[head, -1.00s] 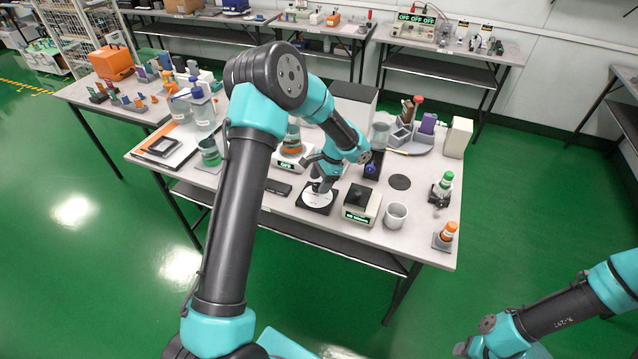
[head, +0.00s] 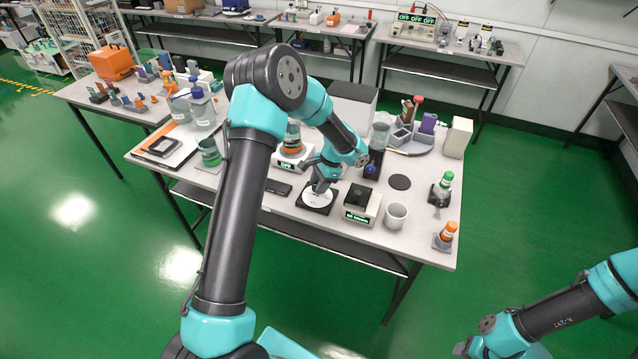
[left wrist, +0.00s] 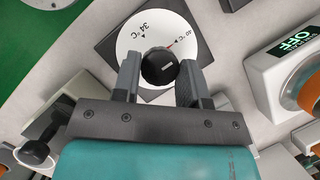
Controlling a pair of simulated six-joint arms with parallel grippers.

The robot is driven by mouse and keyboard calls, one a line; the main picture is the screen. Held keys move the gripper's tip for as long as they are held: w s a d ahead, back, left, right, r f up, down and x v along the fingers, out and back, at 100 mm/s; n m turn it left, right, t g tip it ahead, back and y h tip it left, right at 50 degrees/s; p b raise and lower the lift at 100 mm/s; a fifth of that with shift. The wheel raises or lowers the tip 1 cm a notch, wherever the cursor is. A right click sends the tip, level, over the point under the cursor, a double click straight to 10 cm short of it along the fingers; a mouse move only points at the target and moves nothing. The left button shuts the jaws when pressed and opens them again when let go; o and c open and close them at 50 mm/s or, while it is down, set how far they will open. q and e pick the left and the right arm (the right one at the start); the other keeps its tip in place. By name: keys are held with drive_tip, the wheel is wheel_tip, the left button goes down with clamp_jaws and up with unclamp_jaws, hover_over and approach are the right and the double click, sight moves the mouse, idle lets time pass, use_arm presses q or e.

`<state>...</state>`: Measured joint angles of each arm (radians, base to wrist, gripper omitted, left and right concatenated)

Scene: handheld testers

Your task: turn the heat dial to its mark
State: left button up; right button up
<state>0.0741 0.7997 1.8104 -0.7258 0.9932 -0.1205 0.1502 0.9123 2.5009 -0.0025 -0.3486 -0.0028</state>
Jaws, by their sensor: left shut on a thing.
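The heat dial is a round white plate (head: 309,201) on a dark square base (head: 325,210), on the front part of the table.
A small device with a lit green display (head: 357,216) and a white mug (head: 396,215) stand right of the dial. A heater reading OFF (head: 286,165) with an orange-filled vessel stands behind it. A dark flat object (head: 278,187) lies to its left.

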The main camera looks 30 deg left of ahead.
use_arm(q)
drive_tip(key=shift+n, duration=0.4)
drive_tip(key=n, duration=0.1)
drive_tip(key=n+g+h, duration=0.1)
drive_tip(key=n, duration=0.1)
drive_tip(key=shift+a+n+h, duration=0.15)
drive_tip(key=shift+n+h, duration=0.15)
drive_tip(key=n+h, duration=0.1)
drive_tip(key=n, duration=0.3)
drive_tip(key=shift+a+n+h, duration=0.1)
drive_tip(key=shift+n+h, duration=0.2)
drive_tip(key=shift+h, duration=0.1)
drive_tip(key=n, duration=0.2)
drive_tip(key=n+h, duration=0.1)
drive_tip(key=n, duration=0.1)
drive_tip(key=shift+a+t+h, duration=0.15)
drive_tip(key=shift+t+h, duration=0.15)
drive_tip(key=n+t+h, duration=0.1)
drive_tip(key=n, duration=0.3)
drive_tip(key=shift+n, duration=0.3)
drive_tip(key=o, duration=0.9)
drive_tip(key=shift+r, duration=0.1)
